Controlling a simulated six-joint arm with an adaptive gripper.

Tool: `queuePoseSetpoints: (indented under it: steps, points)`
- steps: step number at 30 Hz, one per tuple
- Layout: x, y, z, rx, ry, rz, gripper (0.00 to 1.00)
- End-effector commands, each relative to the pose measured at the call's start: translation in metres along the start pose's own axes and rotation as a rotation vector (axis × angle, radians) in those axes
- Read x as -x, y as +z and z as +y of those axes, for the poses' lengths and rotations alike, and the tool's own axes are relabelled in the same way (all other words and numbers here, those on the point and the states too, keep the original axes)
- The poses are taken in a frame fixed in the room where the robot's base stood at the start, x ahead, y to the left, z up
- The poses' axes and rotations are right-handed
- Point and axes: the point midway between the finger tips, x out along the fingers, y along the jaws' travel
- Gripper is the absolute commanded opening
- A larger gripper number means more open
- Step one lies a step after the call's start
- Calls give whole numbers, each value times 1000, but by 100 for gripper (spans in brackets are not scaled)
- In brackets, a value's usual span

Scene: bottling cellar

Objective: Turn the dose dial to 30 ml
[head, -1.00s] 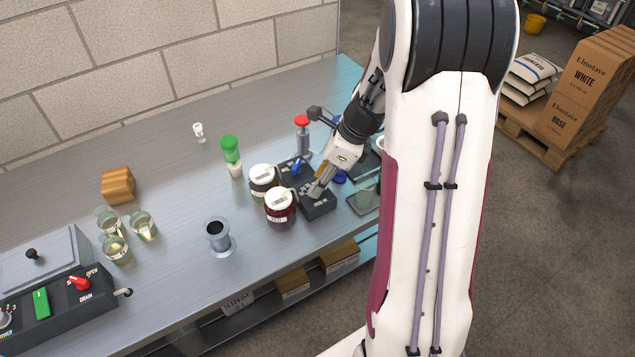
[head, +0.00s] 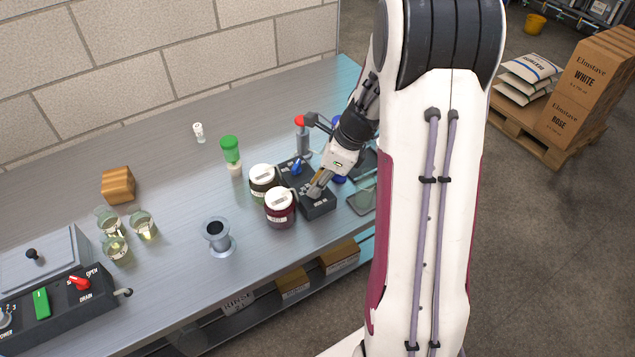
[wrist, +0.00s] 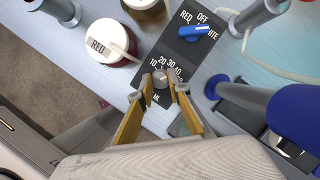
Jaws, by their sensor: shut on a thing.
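The dose dial (wrist: 160,77) is a small grey knob on a dark panel marked 10, 20, 30, 40 and ML in the wrist view. My gripper (wrist: 164,88) is shut on the knob, with one yellowish finger on each side of it. I cannot read exactly which mark the dial points to. In the head view my gripper (head: 315,192) reaches down onto the black dose box (head: 320,208), and the dial itself is hidden by the fingers.
A blue selector knob (wrist: 196,33) marked RED and OFF sits just beyond the dial. A red-topped post (head: 302,135) rises behind.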

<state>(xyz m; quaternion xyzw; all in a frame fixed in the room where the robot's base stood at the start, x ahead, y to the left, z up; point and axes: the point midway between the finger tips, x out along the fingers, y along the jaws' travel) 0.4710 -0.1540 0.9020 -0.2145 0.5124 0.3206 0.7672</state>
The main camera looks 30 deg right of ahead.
Motion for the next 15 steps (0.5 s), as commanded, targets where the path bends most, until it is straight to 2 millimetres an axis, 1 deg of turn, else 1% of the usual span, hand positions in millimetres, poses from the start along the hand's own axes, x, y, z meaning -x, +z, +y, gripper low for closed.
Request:
queuePoseSetpoints:
  steps: [8,15]
  points:
    - [0,0,-1,70,30,0,0]
    - [-1,0,-2,205,86,0,0]
